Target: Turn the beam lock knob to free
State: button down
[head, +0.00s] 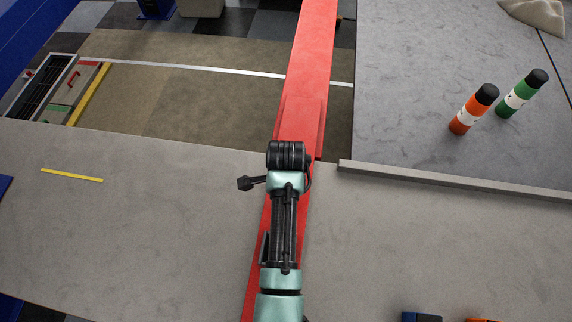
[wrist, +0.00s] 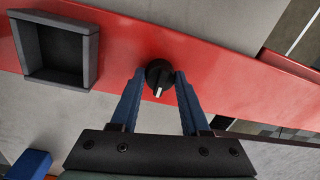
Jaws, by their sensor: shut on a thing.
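The beam lock knob (wrist: 158,74) is round and black with a white pointer mark. It sits on the face of the red beam (wrist: 215,62) in the wrist view. The white mark points toward the bottom of that picture, toward my gripper's palm. My gripper (wrist: 157,76) has its two blue fingers on either side of the knob and is shut on it. In the head view the red beam (head: 310,50) runs from top to bottom under my arm. The knob and fingertips are hidden there. No lettering around the knob is readable.
A dark square box-like frame (wrist: 58,50) stands left of the knob in the wrist view. In the head view an orange bottle (head: 473,110) and a green bottle (head: 521,93) stand at the right, behind a low grey ledge (head: 455,180). A yellow strip (head: 72,175) lies left.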

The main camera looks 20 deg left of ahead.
jog(key=shift+n+p, duration=0.3)
jog(key=shift+n, duration=0.1)
jog(key=n+p, duration=0.1)
jog(key=n, duration=0.2)
jog(key=shift+r, duration=0.1)
jog(key=n+p, duration=0.2)
jog(key=n, duration=0.3)
jog(key=n+p, duration=0.1)
jog(key=n, duration=0.4)
jog(key=shift+w+g, duration=0.1)
jog(key=shift+g, duration=0.2)
jog(key=shift+n, duration=2)
jog(key=shift+c, duration=1.9)
grip_release()
jog(key=shift+d, duration=0.1)
